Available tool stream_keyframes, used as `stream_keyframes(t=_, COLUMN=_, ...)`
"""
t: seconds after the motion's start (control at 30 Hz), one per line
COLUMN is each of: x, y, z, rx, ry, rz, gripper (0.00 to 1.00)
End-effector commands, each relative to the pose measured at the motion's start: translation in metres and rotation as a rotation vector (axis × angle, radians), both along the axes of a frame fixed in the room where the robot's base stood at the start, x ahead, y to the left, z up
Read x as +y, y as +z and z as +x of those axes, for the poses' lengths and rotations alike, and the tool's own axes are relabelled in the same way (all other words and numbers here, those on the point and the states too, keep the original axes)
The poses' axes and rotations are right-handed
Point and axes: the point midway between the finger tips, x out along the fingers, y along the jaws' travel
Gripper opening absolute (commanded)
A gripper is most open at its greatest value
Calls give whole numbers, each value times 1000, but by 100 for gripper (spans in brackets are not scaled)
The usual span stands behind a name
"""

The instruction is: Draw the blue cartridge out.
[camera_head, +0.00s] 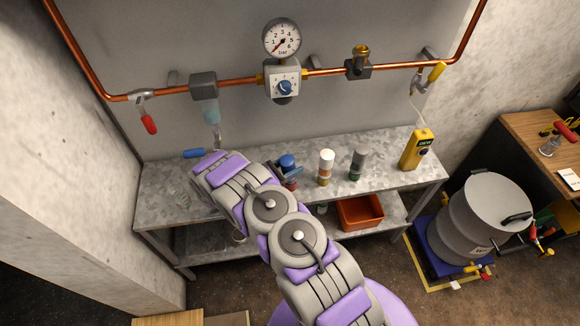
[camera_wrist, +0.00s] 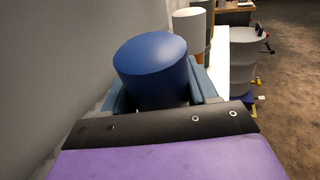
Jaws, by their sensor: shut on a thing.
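The blue cartridge (camera_head: 287,161) is upright at the bench, left of a white cartridge (camera_head: 326,160) and a dark grey one (camera_head: 358,160). A reddish part shows just below it. My gripper (camera_head: 289,171) reaches it from the left, its jaws on either side. In the wrist view the blue cartridge's round top (camera_wrist: 152,62) stands between my two blue-grey fingers (camera_wrist: 160,92), which are shut on it. Its lower end is hidden there, so I cannot tell whether it is seated or raised.
The metal bench (camera_head: 395,178) also bears a yellow meter (camera_head: 417,149). Above it, a copper pipe (camera_head: 325,71) carries a gauge (camera_head: 282,39), a red-handled valve (camera_head: 149,122) and a pale blue filter bowl (camera_head: 207,112). An orange bin (camera_head: 360,212) is below; a grey drum (camera_head: 470,222) stands right.

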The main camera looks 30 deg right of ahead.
Motion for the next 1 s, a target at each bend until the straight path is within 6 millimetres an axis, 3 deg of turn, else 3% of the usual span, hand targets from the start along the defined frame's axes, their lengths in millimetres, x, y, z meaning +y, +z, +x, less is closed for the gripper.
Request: stream_keyframes(t=1.0, x=0, y=33, z=0, rx=0, ry=0, rz=-2, gripper=2)
